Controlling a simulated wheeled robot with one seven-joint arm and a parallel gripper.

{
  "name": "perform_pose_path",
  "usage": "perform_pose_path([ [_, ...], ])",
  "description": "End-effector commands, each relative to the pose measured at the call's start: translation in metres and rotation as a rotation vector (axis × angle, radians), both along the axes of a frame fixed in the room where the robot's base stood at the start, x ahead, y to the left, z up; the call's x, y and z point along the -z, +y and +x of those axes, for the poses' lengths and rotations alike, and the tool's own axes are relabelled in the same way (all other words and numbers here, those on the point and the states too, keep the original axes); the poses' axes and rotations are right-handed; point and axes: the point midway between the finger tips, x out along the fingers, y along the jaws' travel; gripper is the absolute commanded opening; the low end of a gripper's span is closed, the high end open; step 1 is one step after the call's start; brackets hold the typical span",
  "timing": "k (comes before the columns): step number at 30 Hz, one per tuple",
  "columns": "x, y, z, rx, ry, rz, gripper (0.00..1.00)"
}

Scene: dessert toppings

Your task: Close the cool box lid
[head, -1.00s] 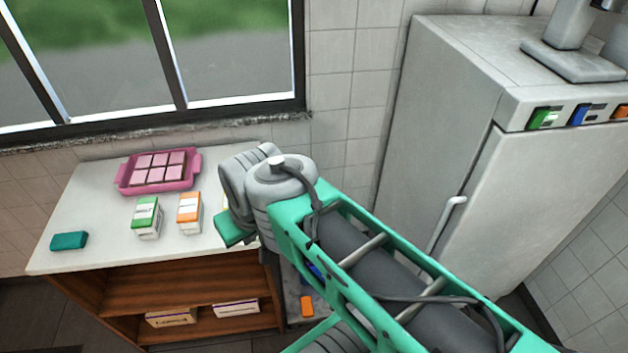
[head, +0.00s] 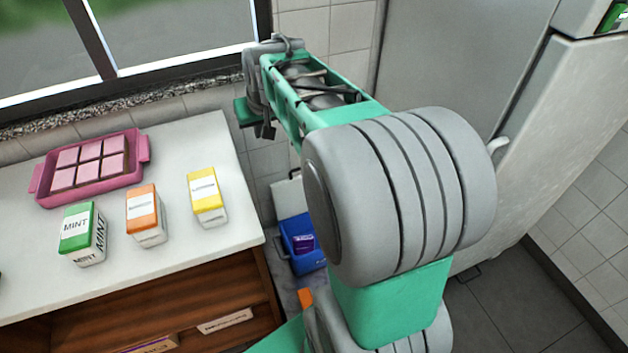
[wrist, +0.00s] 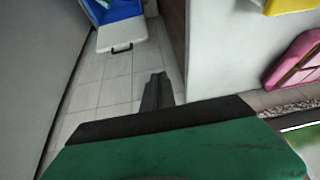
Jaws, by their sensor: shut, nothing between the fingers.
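The cool box (head: 303,246) stands low in the gap to the right of the counter, with a blue inside and a purple item in it. Its pale lid (head: 288,199) is open, raised at the back; my arm hides part of the box. In the wrist view, the blue inside (wrist: 112,9) is at the top left, with the white lid (wrist: 122,34) and its dark handle below it. My gripper (head: 267,130) is high above the lid, near the window wall, and apart from it. Its dark fingers (wrist: 156,90) are shut and empty.
The counter (head: 215,265) beside the gap holds a pink tray (head: 140,150) of squares and green (head: 82,235), orange (head: 146,215) and yellow (head: 207,196) cartons. A tall grey fridge (head: 455,60) stands to the right. Tiled floor (wrist: 115,85) beyond the lid is clear.

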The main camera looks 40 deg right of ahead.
Motion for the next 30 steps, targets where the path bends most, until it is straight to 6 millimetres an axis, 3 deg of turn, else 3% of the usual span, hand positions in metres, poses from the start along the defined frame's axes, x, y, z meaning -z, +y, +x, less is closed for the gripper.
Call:
perform_pose_path([
  [1, 0.066, -0.029, 0.020, 0.037, -0.006, 0.003, 0.00],
  [6, 0.187, -0.132, 0.074, 0.145, -0.059, 0.004, 0.00],
  [10, 0.261, -0.200, 0.093, 0.209, -0.096, 0.001, 0.00],
  [12, 0.285, -0.224, 0.097, 0.232, -0.110, -0.002, 0.00],
  [15, 0.300, -0.243, 0.100, 0.247, -0.122, -0.003, 0.00],
  [20, 0.310, -0.248, 0.106, 0.250, -0.123, -0.003, 0.00],
  [30, 0.366, -0.261, 0.140, 0.251, -0.121, -0.003, 0.00],
])
